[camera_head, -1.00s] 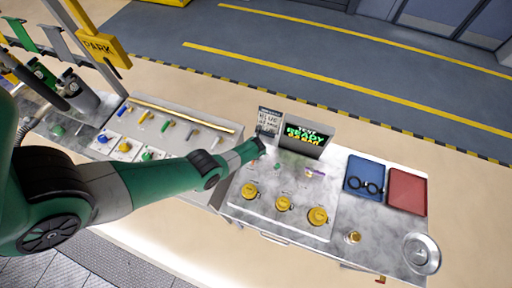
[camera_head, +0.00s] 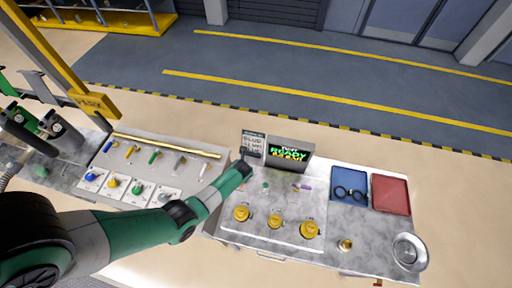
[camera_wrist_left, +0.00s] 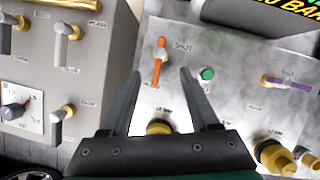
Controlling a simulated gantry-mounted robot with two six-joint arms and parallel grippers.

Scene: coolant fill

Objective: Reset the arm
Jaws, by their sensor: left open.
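My left gripper (camera_head: 246,158) reaches over the back left of the grey panel (camera_head: 318,225), just in front of a small sign (camera_head: 253,143). In the left wrist view the gripper (camera_wrist_left: 162,75) is open, with nothing between its fingers. An orange lever (camera_wrist_left: 159,62) beside the word SHUT shows beyond and between the fingertips. A green button (camera_wrist_left: 207,74) lies just right of the right fingertip, and a purple-handled lever (camera_wrist_left: 287,84) lies farther right. Whether the fingers touch the panel cannot be told. My right gripper is not in view.
A display (camera_head: 289,152) reading READY stands behind the panel. Several yellow caps, such as this one (camera_head: 310,230), line its front. A valve panel (camera_head: 180,150) is at left.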

